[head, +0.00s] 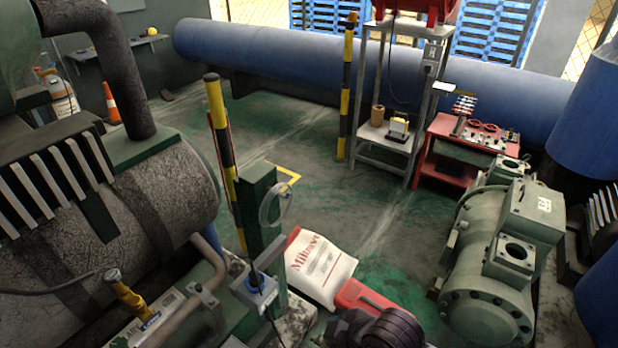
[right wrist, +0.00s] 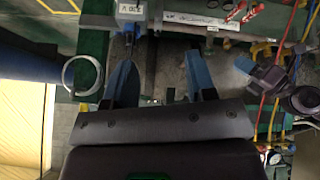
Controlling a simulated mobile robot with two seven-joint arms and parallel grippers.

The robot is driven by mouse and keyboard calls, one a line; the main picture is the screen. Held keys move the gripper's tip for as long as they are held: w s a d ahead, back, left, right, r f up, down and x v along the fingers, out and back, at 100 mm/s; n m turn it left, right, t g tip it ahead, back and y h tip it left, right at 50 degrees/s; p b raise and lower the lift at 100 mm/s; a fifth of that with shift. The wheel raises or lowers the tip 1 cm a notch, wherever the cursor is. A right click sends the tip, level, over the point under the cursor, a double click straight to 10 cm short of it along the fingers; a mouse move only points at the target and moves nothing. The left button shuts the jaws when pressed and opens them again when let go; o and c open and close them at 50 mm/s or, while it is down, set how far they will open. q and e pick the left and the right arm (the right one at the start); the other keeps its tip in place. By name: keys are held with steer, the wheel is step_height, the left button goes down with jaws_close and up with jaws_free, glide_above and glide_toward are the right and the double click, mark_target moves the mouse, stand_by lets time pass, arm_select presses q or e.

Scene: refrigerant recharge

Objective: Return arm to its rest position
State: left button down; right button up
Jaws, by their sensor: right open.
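My right gripper (right wrist: 161,68) shows in the right wrist view with its two fingers spread apart and nothing between them. Past the fingertips are a small blue-grey box (right wrist: 130,10) with a printed label and a labelled strip (right wrist: 195,22). A pale ring (right wrist: 82,75) is left of the left finger, apart from it. In the head view, a dark rounded part at the bottom centre looks like one of my arm links; its gripper cannot be made out there.
A green post (head: 258,212) carries a grey box (head: 258,291). A white sack (head: 318,268) and a red case (head: 365,298) are beside it. A green compressor (head: 505,255) stands right. Open floor (head: 350,195) lies beyond.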

steer(key=s+d+m+g+h, duration=0.1)
steer(key=s+d+m+h, duration=0.2)
steer(key=s+d+m, duration=0.7)
steer(key=s+d+m+h, duration=0.4)
steer(key=s+d, duration=0.2)
steer(key=d, duration=0.8)
arm_select(q)
step_height(320, 180, down, 13)
steer(key=w+d+m+h+b, duration=0.1)
steer(key=d+m+b, duration=0.1)
steer(key=b, duration=2.1)
arm_select(e)
steer(key=w+a+f+n+t+y, duration=0.1)
steer(key=w+f+t, duration=0.35)
steer(key=f, duration=0.65)
steer(key=w+a+f+n+t+y, duration=0.15)
steer(key=w+f+t, duration=0.3)
steer(key=f, duration=0.65)
arm_select(q)
step_height(320, 180, up, 11)
steer(key=a+n+p, duration=0.1)
steer(key=p, duration=1.9)
steer(key=shift+s+a+r+n+y+p, duration=0.2)
steer(key=shift+s+a+n+y+p, duration=0.15)
steer(key=shift+a+n+y+p, duration=0.05)
arm_select(e)
step_height(320, 180, up, 12)
steer(key=d+m+g+h, duration=0.1)
steer(key=shift+s+f+m, duration=0.25)
steer(key=shift+m, duration=0.1)
